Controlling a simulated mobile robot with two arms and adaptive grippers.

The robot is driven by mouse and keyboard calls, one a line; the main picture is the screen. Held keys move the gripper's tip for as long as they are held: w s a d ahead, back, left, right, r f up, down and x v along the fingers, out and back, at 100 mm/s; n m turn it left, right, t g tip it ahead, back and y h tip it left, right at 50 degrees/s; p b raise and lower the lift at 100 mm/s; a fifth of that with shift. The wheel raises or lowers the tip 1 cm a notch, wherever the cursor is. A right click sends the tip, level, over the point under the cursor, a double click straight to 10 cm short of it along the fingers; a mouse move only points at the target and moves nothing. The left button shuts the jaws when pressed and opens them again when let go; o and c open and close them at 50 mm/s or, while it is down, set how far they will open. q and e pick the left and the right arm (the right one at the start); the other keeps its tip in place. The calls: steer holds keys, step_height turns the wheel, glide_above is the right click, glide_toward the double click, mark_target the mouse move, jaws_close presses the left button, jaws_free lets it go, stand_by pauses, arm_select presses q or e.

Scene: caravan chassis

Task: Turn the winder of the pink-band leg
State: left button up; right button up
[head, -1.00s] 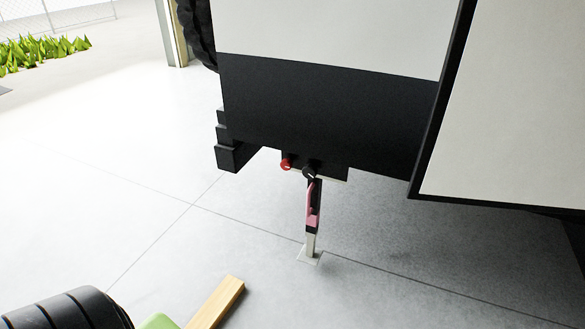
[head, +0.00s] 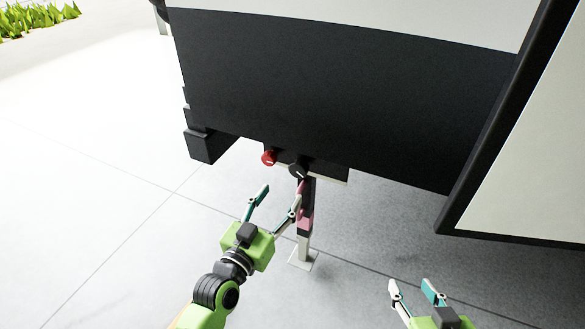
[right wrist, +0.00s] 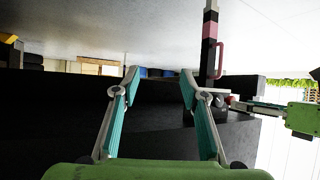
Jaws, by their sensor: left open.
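The leg with the pink band (head: 305,222) stands upright under the dark caravan body, its foot on a small plate on the floor. A pink bar-like handle (right wrist: 220,58) shows beside the leg in the right wrist view; in the head view my left gripper partly hides it. My left gripper (head: 281,197) is open and empty, with one finger in front of the leg's left side; I cannot tell whether it touches. My right gripper (head: 411,285) is open and empty, low and to the right of the leg. Its spread fingers also show in the right wrist view (right wrist: 160,74).
A red knob (head: 268,157) and a black knob (head: 299,168) sit on the panel just above the leg. The dark caravan body (head: 330,95) overhangs, with a pale framed panel (head: 530,150) at right. The floor left of the leg is clear.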

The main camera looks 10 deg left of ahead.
mark_target(296, 173)
arm_select(q)
steer(key=w, duration=0.3)
steer(key=w+d+b, duration=0.1)
steer(key=w, duration=0.2)
steer(key=shift+w+d, duration=0.15)
steer(key=shift+w, duration=0.1)
steer(key=w, duration=0.2)
steer(key=w+d+b, duration=0.1)
steer(key=w, duration=0.1)
steer(key=shift+w+f+b, duration=0.1)
steer(key=shift+w+b, duration=0.2)
steer(key=shift+w, duration=0.3)
arm_select(e)
steer(key=w+a+r+t+y, duration=0.2)
steer(key=r+t, duration=0.5)
steer(key=r, duration=0.6)
steer(key=x, duration=0.2)
steer(key=shift+w+a+r, duration=0.2)
steer(key=shift+w+a, duration=0.05)
arm_select(q)
steer(key=shift+c, duration=0.4)
steer(key=c, duration=1)
